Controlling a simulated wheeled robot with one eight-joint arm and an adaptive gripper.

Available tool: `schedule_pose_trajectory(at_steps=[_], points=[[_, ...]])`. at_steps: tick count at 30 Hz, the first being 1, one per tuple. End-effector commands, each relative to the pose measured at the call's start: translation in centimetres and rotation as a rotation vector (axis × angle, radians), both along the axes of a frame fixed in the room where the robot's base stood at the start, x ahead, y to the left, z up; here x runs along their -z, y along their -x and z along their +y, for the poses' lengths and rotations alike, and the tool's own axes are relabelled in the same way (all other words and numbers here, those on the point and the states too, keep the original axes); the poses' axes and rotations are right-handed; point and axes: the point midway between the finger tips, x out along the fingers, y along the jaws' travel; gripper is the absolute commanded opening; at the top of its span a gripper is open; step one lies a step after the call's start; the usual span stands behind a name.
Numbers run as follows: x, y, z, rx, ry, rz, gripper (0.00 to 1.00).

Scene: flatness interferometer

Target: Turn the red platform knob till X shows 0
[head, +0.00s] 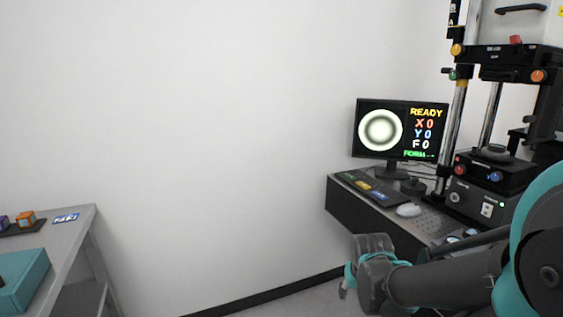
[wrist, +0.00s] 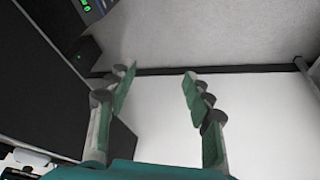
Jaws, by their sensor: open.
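The red platform knob (head: 459,169) is on the left of the black platform block of the interferometer at right in the head view. A blue knob (head: 495,177) is to its right. The monitor (head: 401,131) shows READY, X 0, Y 0 and F 0 in its text column, beside a ring pattern. My gripper (head: 345,288) is low in front of the bench, well apart from the red knob. In the wrist view my gripper (wrist: 158,75) is open with nothing between its fingers, and the red knob is not seen there.
The dark bench (head: 345,207) carries a keyboard (head: 374,188) and a mouse (head: 409,210). Orange knobs (head: 538,76) are higher on the stand. A grey table (head: 75,232) with a teal box (head: 22,282) is at left. The floor between is clear.

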Motion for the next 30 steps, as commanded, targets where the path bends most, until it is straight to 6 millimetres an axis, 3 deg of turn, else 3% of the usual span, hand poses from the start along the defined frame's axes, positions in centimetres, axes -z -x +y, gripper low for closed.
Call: schedule_pose_trajectory(at_steps=[3, 6, 30], points=[[0.5, 1.1, 1.7, -0.016, -0.063, 0.010, 0.51], [0.6, 1.4, 2.1, -0.019, -0.077, 0.013, 0.51], [0.6, 1.3, 2.1, -0.018, -0.074, 0.012, 0.51]])
